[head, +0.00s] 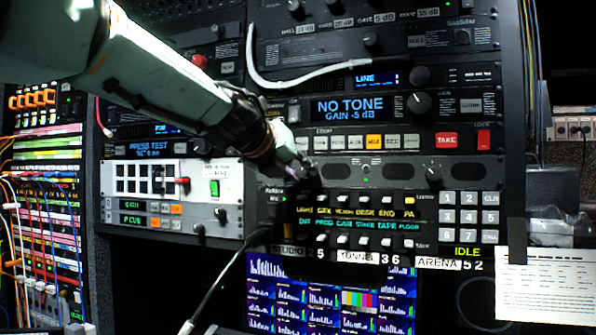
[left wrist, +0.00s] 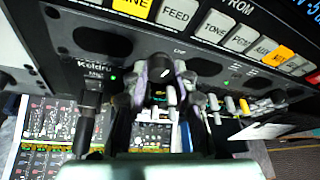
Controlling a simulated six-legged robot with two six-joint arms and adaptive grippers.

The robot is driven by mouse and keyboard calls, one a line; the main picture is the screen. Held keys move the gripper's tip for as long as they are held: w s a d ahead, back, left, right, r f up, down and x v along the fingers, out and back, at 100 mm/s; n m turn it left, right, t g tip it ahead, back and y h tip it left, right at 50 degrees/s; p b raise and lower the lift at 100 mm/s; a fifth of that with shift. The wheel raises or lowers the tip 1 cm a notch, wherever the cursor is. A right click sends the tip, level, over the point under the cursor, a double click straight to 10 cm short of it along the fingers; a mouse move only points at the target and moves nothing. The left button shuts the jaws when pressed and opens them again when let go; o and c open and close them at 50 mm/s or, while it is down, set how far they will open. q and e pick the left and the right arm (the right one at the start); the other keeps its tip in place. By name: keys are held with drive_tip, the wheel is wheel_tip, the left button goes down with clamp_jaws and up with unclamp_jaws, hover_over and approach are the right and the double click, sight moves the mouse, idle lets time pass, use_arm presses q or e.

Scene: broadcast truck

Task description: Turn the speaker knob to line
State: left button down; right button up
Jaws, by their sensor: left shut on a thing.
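My left gripper (head: 303,174) reaches in from the left to the panel with dark oval openings, below the button row. In the left wrist view its two fingers (left wrist: 162,92) are shut around a dark round knob (left wrist: 159,67) with a short white pointer mark. I take this as the speaker knob; the gripper hides it in the head view. A small white label (left wrist: 179,51) sits just above the knob, too small to read surely. The pointer tilts toward the lower right in the wrist view. My right gripper is not in view.
A button row (head: 365,142) with one lit amber key lies just above. A "NO TONE" display (head: 349,107) is higher up. Below is a panel of switches (head: 365,213), with a keypad (head: 469,209) to its right. A white cable (head: 300,75) loops at upper left of the rack.

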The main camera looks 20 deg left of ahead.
use_arm(q)
drive_tip(key=shift+d+m+y, duration=0.1)
drive_tip(key=shift+m+y, duration=0.7)
drive_tip(key=shift+m, duration=0.3)
drive_tip(key=c, duration=1.1)
unclamp_jaws()
drive_tip(key=shift+o, duration=0.2)
